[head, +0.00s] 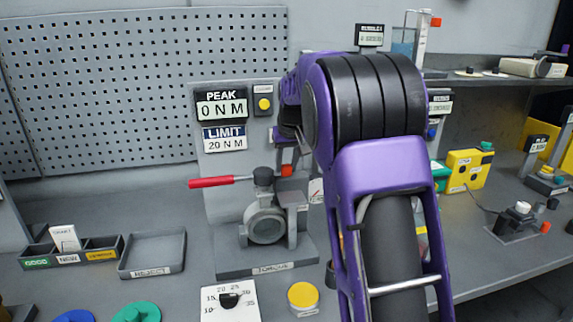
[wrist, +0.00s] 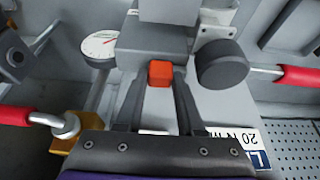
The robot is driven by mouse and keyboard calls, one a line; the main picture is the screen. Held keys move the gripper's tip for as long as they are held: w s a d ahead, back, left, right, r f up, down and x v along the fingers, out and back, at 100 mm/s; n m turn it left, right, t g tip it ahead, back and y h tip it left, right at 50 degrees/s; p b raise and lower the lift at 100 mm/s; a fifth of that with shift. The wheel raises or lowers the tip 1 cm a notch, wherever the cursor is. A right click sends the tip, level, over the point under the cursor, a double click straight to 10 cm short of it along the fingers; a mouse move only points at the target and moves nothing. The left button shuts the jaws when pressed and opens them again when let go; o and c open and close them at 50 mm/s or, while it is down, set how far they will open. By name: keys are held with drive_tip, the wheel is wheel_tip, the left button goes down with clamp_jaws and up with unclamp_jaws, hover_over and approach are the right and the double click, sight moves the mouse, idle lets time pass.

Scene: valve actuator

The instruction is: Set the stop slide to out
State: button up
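An orange block (wrist: 160,73), likely the knob of the stop slide, sits at the front of a dark grey housing (wrist: 155,42) in the wrist view. My gripper (wrist: 161,76) has its two dark fingers on either side of this block, and they appear shut on it with little or no gap. In the head view the orange block (head: 287,170) shows just left of my purple arm, by the torque stand. My arm hides part of the stand there, and the gripper fingers are hard to make out. No out or in marking is readable.
A red-handled lever (head: 215,182) sticks out left from the torque stand (head: 265,268). In the wrist view a round dial (wrist: 100,46), a dark cylinder (wrist: 222,66) and a red handle (wrist: 297,77) lie close around the fingers. A reject tray (head: 152,254) stands left.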

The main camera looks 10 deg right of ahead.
clamp_jaws()
idle(1.0)
